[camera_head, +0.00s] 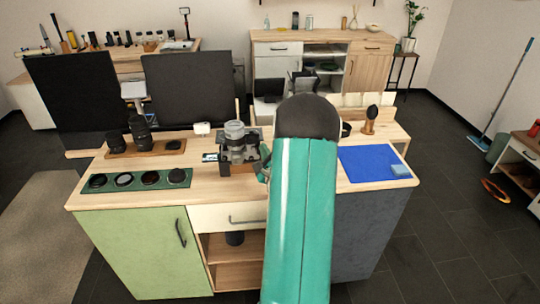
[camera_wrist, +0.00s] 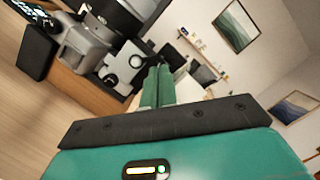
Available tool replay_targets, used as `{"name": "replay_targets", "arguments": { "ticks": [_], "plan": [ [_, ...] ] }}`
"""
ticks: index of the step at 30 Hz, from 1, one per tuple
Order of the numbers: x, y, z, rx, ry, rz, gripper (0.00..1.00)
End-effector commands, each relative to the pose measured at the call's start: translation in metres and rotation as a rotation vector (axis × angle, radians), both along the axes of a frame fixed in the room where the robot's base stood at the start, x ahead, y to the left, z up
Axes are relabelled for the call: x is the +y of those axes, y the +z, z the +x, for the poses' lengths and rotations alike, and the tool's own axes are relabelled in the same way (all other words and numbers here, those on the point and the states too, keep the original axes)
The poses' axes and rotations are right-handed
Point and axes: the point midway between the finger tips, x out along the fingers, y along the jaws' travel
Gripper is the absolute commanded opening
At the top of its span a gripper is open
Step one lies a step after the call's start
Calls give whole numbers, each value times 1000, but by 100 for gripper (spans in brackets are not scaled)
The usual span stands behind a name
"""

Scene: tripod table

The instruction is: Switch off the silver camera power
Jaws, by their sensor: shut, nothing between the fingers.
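In the wrist view the silver camera (camera_wrist: 88,45) fills the upper left, tilted, with a grey block with round parts beside the fingers. My gripper (camera_wrist: 157,75) is shut and empty, its two green fingers together, close to the right side of the camera. I cannot tell whether they touch it. In the head view my gripper (camera_head: 264,166) is just right of the camera, partly hidden. I cannot make out the power switch.
A tray of black lenses (camera_head: 145,147) and a tray of round filters (camera_head: 140,180) lie to the left. A blue mat (camera_head: 365,163) with a small block lies to the right. Bare table surrounds the trays.

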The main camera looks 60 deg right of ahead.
Motion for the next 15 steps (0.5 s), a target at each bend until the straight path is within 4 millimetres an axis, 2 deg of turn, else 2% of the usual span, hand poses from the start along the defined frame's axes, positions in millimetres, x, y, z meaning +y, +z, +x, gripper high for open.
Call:
{"name": "replay_targets", "arguments": {
  "ticks": [15],
  "plan": [
    [1,2,0,23,0,-22,0]
  ]
}}
